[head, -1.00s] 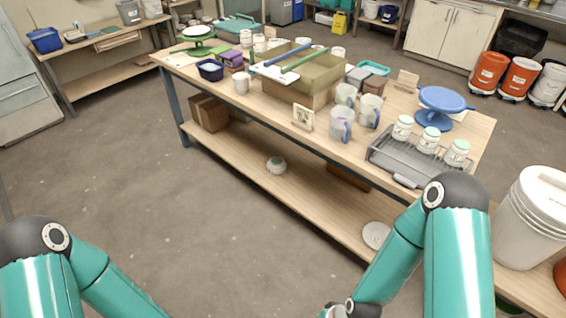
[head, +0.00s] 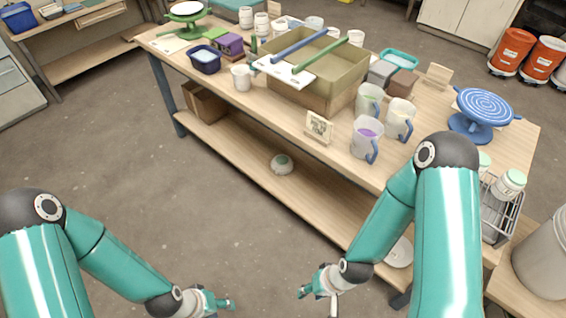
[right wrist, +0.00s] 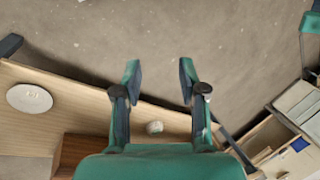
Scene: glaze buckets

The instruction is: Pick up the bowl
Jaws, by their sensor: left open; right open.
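A small round white piece with a greenish centre (head: 282,164) sits on the lower shelf of the workbench; it looks like a bowl, but is too small to be sure. It also shows small between the fingers in the right wrist view (right wrist: 154,127). My right gripper (head: 316,298) is open and empty, low in front of the bench and apart from that piece. Its two fingers stand spread in the right wrist view (right wrist: 160,68). My left gripper (head: 222,303) is open and empty at the bottom of the head view, over the floor.
The workbench top (head: 290,118) carries a cardboard box (head: 318,88), several mugs, a blue turntable (head: 483,108) and a wire rack (head: 497,215) with jars. A white disc (head: 399,252) and a brown box (head: 204,104) lie on the lower shelf. The floor (head: 150,150) before the bench is clear.

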